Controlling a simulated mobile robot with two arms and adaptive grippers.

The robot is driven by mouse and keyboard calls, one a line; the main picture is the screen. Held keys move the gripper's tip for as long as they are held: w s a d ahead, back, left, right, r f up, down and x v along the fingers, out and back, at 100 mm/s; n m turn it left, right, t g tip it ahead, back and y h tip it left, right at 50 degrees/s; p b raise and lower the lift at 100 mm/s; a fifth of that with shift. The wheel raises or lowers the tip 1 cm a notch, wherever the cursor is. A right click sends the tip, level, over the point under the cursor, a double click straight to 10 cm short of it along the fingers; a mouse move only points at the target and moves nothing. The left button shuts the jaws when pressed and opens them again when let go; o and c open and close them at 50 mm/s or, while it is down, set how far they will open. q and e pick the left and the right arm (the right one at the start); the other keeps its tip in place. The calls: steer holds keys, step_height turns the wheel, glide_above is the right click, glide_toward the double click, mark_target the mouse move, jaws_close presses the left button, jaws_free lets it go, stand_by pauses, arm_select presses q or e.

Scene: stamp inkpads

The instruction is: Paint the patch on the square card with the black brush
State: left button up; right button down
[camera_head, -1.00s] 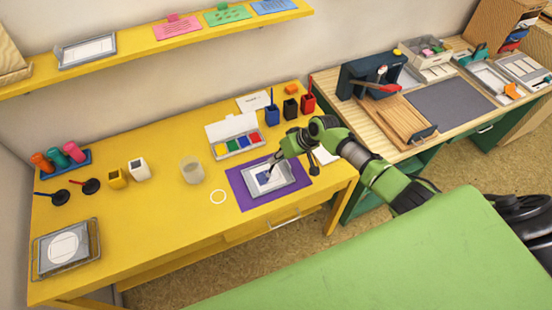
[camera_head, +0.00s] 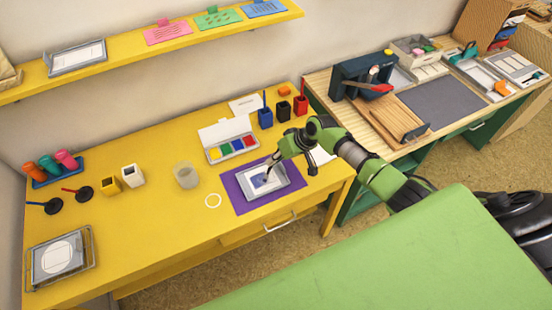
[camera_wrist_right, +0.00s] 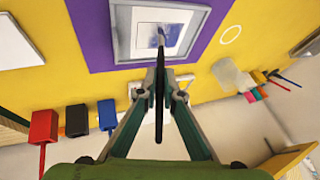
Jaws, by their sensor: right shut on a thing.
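The square card (camera_head: 251,185) lies in a grey-rimmed tray (camera_head: 286,186) on a purple mat (camera_head: 234,194). A bluish patch (camera_head: 261,180) is in the middle of the card. It also shows in the right wrist view (camera_wrist_right: 172,38), with its edges pale. My right gripper (camera_head: 271,163) is above the card, shut on the black brush (camera_wrist_right: 159,105). The brush points at the card, and its tip is over the patch. I cannot tell whether the tip touches the card. My left gripper is not in view.
Behind the mat are an open paint box (camera_head: 232,140) and blue (camera_head: 266,117), black (camera_head: 284,109) and red (camera_head: 300,107) holders. A translucent cup (camera_head: 186,175) and a white ring (camera_head: 213,200) are to the left.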

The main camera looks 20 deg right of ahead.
steer(key=shift+a, duration=0.75)
steer(key=shift+d+f, duration=0.1)
steer(key=shift+d, duration=0.25)
steer(key=shift+a+p, duration=0.4)
steer(key=shift+r+p, duration=0.35)
steer(key=shift+r, duration=0.1)
stand_by(0.5)
steer(key=shift+d, duration=0.1)
